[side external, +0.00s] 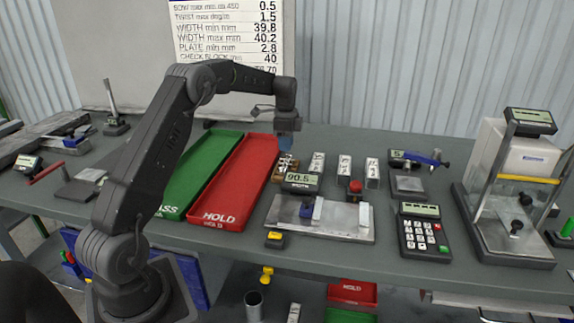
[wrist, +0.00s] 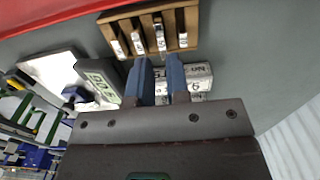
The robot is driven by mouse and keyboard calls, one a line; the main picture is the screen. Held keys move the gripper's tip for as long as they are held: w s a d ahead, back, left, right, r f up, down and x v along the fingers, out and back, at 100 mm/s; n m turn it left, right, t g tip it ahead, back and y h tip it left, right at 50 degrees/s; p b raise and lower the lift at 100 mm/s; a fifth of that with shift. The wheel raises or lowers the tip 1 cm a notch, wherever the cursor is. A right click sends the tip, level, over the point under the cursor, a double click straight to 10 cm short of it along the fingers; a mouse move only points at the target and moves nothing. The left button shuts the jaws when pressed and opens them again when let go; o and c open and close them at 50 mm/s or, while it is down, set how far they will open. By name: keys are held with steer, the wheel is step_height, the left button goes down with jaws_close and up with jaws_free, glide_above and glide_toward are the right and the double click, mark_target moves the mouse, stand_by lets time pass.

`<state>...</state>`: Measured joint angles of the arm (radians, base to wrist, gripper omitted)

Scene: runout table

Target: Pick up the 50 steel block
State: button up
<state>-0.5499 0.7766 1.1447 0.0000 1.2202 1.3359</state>
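My gripper (side external: 289,146) points down, just above a small wooden rack (side external: 280,173). In the wrist view its two blue fingers (wrist: 160,78) are apart, with nothing seen held between them. The rack (wrist: 148,12) holds several small steel blocks with white labels, such as one (wrist: 160,36) ahead of the fingers. Larger labelled steel blocks (side external: 317,164) stand right of the rack; two more are the middle block (side external: 344,167) and the right block (side external: 372,173). Some larger blocks (wrist: 199,76) show beside the right finger. The labels are too small to tell which block is the 50.
A red HOLD tray (side external: 235,185) and a green tray (side external: 187,190) lie left of the rack. A calculator (side external: 423,232) and a clear-sided balance (side external: 510,200) are at right.

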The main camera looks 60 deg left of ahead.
mark_target(286, 159)
step_height(286, 159, down, 6)
steer(key=shift+a+r, duration=0.1)
steer(key=shift+r, duration=0.05)
stand_by(0.3)
jaws_close()
steer(key=shift+r, duration=0.1)
